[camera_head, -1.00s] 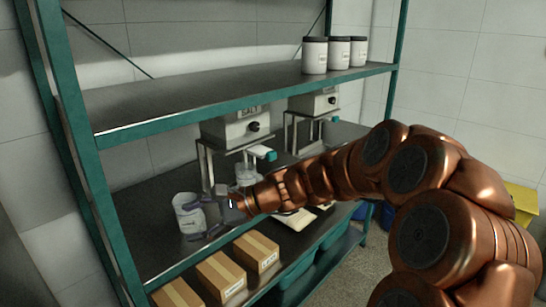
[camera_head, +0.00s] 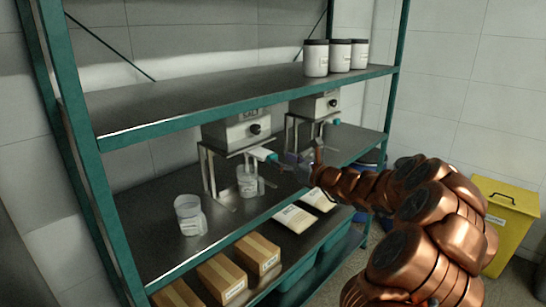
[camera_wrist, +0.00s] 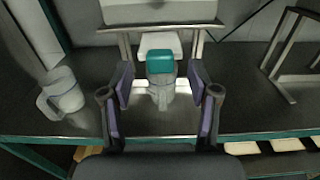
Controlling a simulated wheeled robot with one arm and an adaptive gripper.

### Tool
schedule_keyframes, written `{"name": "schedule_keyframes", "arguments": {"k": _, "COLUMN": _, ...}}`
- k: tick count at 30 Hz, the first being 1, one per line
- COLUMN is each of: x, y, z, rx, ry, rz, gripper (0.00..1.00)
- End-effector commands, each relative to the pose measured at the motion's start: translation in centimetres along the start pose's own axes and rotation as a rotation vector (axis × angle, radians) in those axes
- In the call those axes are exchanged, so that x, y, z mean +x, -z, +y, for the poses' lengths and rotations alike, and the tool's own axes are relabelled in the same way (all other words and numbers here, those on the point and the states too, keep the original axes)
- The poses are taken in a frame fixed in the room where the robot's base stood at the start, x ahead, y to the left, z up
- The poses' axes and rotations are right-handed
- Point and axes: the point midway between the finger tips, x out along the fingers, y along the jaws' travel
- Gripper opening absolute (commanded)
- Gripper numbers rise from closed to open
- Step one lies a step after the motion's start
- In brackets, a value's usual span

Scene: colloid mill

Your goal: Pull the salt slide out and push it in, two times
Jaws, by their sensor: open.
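The salt dispenser (camera_head: 236,130), a grey box labelled SALT, stands on a metal frame on the lower shelf. Its slide (camera_head: 264,154) sticks out at the front, a white plate with a teal tip. In the wrist view the teal tip (camera_wrist: 161,61) is centred ahead, in line with the gap between my fingers. My gripper (camera_wrist: 161,78) is open and empty, with a purple-padded finger to each side; no contact shows. In the head view my gripper (camera_head: 284,162) is just right of the slide. A clear jug (camera_head: 248,183) stands below the slide.
Another clear jug (camera_head: 190,216) stands on the shelf at left. A second dispenser (camera_head: 315,106) stands to the right. Cardboard boxes (camera_head: 222,278) and white packets (camera_head: 295,217) lie below the shelf's front edge. A yellow bin (camera_head: 505,220) is on the right.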

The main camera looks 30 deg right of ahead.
Motion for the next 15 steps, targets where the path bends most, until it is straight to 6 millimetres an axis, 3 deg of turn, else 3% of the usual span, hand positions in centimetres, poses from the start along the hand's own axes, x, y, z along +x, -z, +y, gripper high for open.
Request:
{"name": "schedule_keyframes", "arguments": {"k": 6, "x": 2.7, "y": -0.3, "z": 0.1, "rx": -0.003, "ry": -0.002, "rz": -0.001, "gripper": 0.60}}
{"name": "schedule_keyframes", "arguments": {"k": 15, "x": 3.7, "y": -0.2, "z": 0.1, "rx": -0.004, "ry": -0.001, "rz": -0.002, "gripper": 0.60}}
